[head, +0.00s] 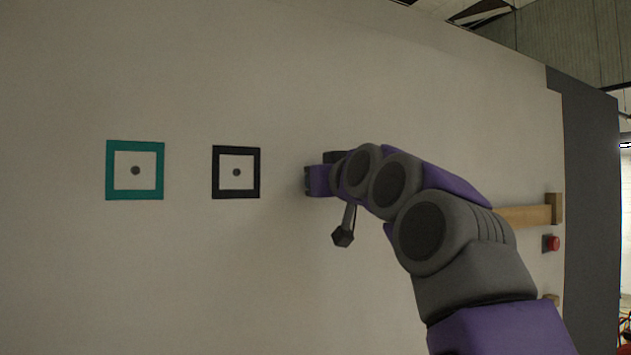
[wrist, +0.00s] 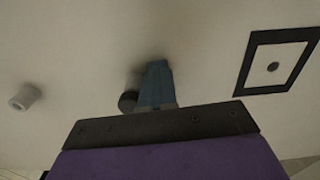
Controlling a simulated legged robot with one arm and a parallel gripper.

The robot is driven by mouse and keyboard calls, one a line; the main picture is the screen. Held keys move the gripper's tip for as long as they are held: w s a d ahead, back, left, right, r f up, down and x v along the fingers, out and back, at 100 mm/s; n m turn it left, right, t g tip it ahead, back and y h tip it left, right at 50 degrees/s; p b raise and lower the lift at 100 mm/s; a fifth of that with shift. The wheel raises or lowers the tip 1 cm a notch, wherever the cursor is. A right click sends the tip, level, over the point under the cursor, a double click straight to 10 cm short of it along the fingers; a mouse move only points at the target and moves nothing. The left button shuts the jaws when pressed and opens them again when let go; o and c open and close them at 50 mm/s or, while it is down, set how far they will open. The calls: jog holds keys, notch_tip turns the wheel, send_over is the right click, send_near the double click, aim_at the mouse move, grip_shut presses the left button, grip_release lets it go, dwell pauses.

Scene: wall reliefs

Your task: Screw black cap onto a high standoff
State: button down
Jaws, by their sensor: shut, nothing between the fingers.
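My gripper (head: 308,181) is at the wall, right of the black-framed square, seen from behind in the head view. In the wrist view its blue fingers (wrist: 156,84) are shut with nothing between them, their tips close to the wall. A dark round piece, which looks like the black cap (wrist: 128,102), sits just left of the fingers; a paler part shows behind it. Whether it touches the fingers I cannot tell. A light grey cylindrical standoff (wrist: 25,97) sticks out of the wall further left. In the head view my arm hides the cap and standoff.
A teal-framed square (head: 135,193) and a black-framed square (head: 236,193) are on the wall at left. A rod with a dark block end (head: 343,237) shows below my gripper. A wooden bar (head: 528,216) and a red button (head: 552,243) are at right.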

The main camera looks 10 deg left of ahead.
jog(key=m+p, duration=0.1)
jog(key=r+m+p, duration=0.1)
jog(key=m+p, duration=0.3)
jog(key=shift+s+a+r, duration=0.1)
jog(key=shift+r, duration=0.2)
jog(key=c, duration=1.6)
grip_release()
jog(key=shift+o, duration=1.1)
jog(key=shift+s+a, duration=0.1)
jog(key=shift+a, duration=0.1)
jog(key=shift+d, duration=0.1)
